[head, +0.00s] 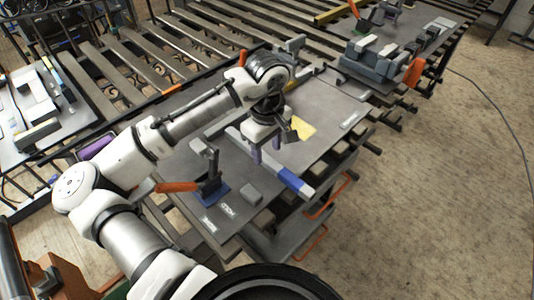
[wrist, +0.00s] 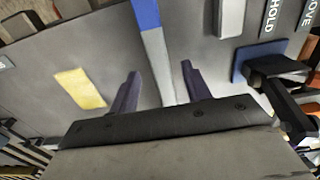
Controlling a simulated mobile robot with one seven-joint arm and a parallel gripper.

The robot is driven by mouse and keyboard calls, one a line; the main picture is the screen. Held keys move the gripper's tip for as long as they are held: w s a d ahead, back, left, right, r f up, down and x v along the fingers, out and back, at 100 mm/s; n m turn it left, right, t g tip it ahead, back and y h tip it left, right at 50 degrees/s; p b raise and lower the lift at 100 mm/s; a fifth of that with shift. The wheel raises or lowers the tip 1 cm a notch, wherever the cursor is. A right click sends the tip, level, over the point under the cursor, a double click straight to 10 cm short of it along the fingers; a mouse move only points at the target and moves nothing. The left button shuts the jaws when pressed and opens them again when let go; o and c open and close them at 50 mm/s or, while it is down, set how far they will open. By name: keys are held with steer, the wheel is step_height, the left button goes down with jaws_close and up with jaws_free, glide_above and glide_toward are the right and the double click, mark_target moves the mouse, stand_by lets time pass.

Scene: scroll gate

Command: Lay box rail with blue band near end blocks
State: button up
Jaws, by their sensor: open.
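The box rail (head: 233,134) is a long light-grey bar lying on the dark grey table plate. Its blue band (head: 291,180) is near its front right end. In the wrist view the rail (wrist: 158,60) runs between my fingers, with the blue band (wrist: 146,14) at the top edge. My gripper (head: 266,156) is open over the rail, its purple fingers on either side with gaps. In the wrist view my gripper (wrist: 161,72) holds nothing. A small grey block (head: 250,193) lies near the banded end; I cannot tell whether it is an end block.
A dark clamp on a blue base with an orange handle (head: 178,187) stands left of the rail. A yellow patch (head: 303,128) lies beyond it on the right. Label plates are at the front edge. Grey blocks (head: 372,60) stand on another plate behind.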

step_height(320, 180, up, 11)
steer(key=shift+b, duration=0.45)
stand_by(0.3)
